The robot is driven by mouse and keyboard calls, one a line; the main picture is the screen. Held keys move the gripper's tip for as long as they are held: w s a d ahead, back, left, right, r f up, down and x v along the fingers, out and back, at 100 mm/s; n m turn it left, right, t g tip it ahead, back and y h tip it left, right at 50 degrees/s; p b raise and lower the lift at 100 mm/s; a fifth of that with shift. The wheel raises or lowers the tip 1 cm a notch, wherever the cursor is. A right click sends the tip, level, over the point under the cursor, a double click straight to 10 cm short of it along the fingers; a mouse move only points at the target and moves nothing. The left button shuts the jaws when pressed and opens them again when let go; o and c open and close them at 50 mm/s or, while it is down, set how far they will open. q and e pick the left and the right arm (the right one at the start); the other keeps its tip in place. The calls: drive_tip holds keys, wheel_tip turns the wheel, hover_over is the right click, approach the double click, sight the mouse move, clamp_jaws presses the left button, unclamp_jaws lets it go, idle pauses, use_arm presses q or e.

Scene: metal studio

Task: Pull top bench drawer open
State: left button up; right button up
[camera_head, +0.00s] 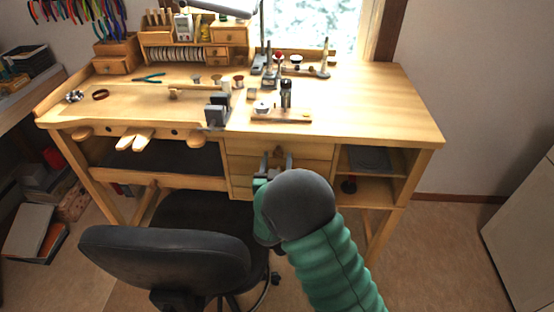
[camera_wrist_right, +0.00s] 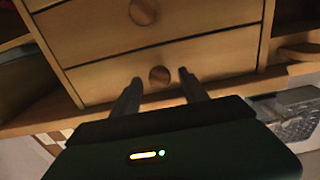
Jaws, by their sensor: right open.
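The wooden workbench (camera_head: 400,110) has a stack of shut drawers under its top. The top drawer (camera_head: 240,147) lies just below the bench edge, and its front looks flush. My right gripper (camera_head: 276,161) is open in front of the drawer stack, with its fingers pointing at the upper drawers. In the right wrist view the open fingers (camera_wrist_right: 157,87) sit on either side of a round wooden knob (camera_wrist_right: 160,75), apparently not gripping it. That view seems turned over, so this looks like the top drawer's knob. Another knob (camera_wrist_right: 143,11) shows on the neighbouring drawer. My left gripper is not in view.
A black chair (camera_head: 165,258) stands in front of the bench, left of my right arm. Open shelves (camera_head: 370,190) are right of the drawers. Wooden pegs (camera_head: 135,140) jut from the bench's front edge at left. The floor at right is clear.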

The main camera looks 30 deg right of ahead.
drive_tip(key=shift+w+d, duration=0.15)
drive_tip(key=shift+w, duration=0.1)
drive_tip(key=shift+c, duration=0.4)
clamp_jaws()
idle(0.9)
